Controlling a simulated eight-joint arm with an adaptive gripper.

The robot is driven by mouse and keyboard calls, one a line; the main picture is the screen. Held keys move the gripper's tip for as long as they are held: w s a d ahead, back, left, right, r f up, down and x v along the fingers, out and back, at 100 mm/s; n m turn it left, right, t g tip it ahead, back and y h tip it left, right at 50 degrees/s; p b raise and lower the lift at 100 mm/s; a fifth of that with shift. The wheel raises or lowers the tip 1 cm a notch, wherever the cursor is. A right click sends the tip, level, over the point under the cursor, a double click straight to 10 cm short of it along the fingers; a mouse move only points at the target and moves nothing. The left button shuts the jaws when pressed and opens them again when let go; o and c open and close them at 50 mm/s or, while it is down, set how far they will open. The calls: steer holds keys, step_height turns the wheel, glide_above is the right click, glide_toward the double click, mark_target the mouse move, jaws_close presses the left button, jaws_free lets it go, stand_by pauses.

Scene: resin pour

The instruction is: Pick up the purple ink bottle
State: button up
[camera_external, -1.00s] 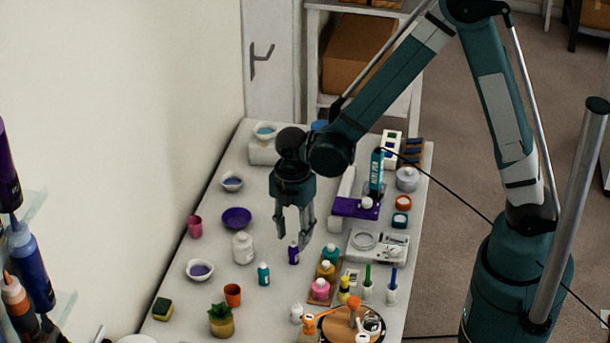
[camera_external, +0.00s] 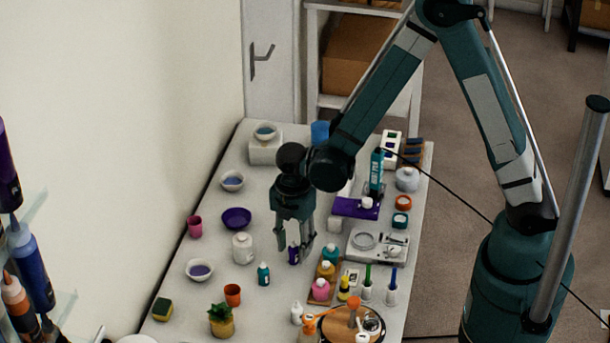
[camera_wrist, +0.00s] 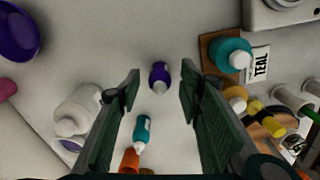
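The purple ink bottle (camera_wrist: 159,76) stands on the table, between my two open fingers as seen in the wrist view. In the external view the bottle (camera_external: 293,254) shows between the fingertips of my gripper (camera_external: 294,250), partly covered by them. My gripper (camera_wrist: 160,90) is open, with a gap on both sides of the bottle in the wrist view. I see no contact between fingers and bottle.
A teal bottle (camera_wrist: 142,130) and a white bottle (camera_wrist: 78,108) stand close by on the left. A wooden tray (camera_wrist: 207,44) with teal, orange and pink bottles is to the right. A purple bowl (camera_external: 236,218) lies further left. Bare table surrounds the purple bottle.

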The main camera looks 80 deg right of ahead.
steer(key=c, duration=0.9)
steer(key=shift+r, duration=0.15)
steer(key=shift+r, duration=4.85)
